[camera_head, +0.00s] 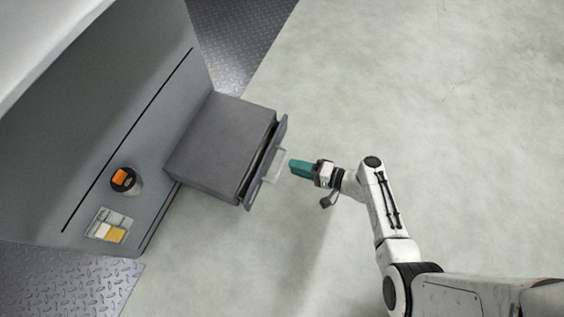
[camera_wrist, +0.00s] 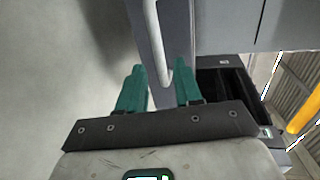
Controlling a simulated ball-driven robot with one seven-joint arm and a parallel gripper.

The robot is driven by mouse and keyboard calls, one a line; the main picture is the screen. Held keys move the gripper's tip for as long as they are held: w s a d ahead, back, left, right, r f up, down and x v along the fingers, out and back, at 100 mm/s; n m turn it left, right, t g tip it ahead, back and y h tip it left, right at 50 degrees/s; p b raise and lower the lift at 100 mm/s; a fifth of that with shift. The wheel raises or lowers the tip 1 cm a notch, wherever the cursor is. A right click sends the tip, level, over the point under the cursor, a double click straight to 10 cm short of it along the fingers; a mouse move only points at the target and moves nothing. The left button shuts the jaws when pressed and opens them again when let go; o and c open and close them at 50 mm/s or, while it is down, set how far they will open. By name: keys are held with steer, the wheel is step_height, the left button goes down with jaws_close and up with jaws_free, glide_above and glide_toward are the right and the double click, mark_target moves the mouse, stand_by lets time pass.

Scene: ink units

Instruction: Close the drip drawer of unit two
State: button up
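The drip drawer (camera_head: 265,163) juts from the dark grey box of the unit (camera_head: 220,143). It stands partly open, with a dark gap behind its front panel. A pale bar handle (camera_head: 275,166) is on that front. My gripper (camera_head: 292,167) is just right of the handle in the head view. In the wrist view its two teal fingers (camera_wrist: 160,78) are apart, and the lower end of the handle (camera_wrist: 152,35) shows between them. I cannot tell whether they touch it. The drawer's dark inside (camera_wrist: 232,85) shows at right. No unit number is readable.
A grey cabinet wall (camera_head: 110,130) stands at left, holding an orange-topped container (camera_head: 125,180) and a small tray (camera_head: 98,234) with yellow and white items. Metal tread plates (camera_head: 65,280) lie at lower left and top. The concrete floor (camera_head: 450,140) to the right is clear.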

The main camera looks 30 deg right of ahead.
mark_target(282, 163)
steer(key=b+x, duration=0.1)
steer(key=x, duration=0.4)
steer(key=shift+w+a+f+b, duration=0.1)
steer(key=shift+w+a+b, duration=0.2)
jaws_close()
